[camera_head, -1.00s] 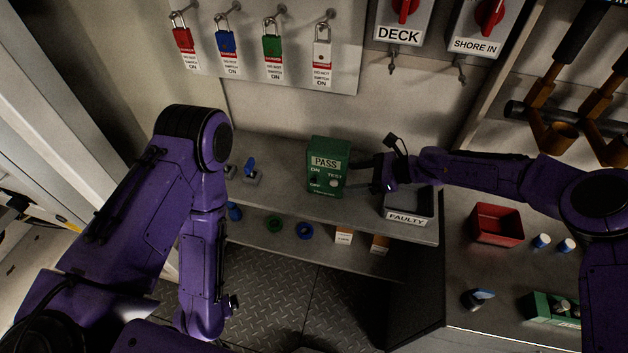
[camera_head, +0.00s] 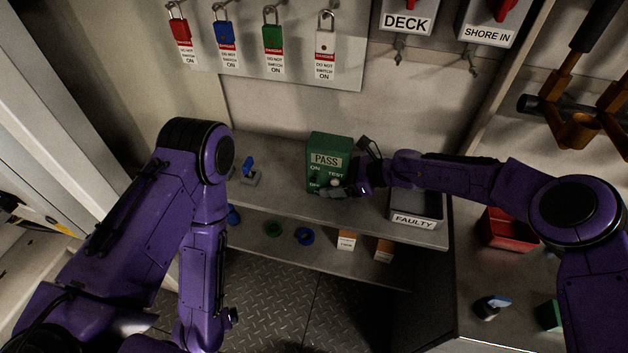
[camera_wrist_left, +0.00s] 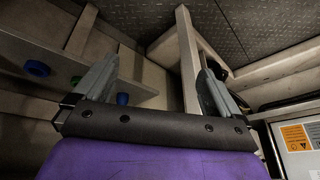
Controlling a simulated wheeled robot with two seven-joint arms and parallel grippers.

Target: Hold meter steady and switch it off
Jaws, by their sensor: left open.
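The green meter (camera_head: 328,150) stands upright on the upper shelf in the head view. Its display reads PASS, and ON, TEST and OFF marks show on its face. My right gripper (camera_head: 335,190) is in front of the meter's lower face, over the area by the switch and a pale round knob. Its fingers partly hide that area; whether they touch the meter or the switch is unclear, as is the finger gap. My left gripper (camera_wrist_left: 157,88) shows in the left wrist view, with its two fingers wide apart and nothing between them. It is far from the meter.
The grey FAULTY tray (camera_head: 418,208) sits just right of the meter, under my right wrist. A blue-handled item (camera_head: 249,168) stands to its left. The lower shelf holds a green ring (camera_head: 273,229) and a blue ring (camera_head: 304,235). A red bin (camera_head: 503,230) is partly hidden by my right arm.

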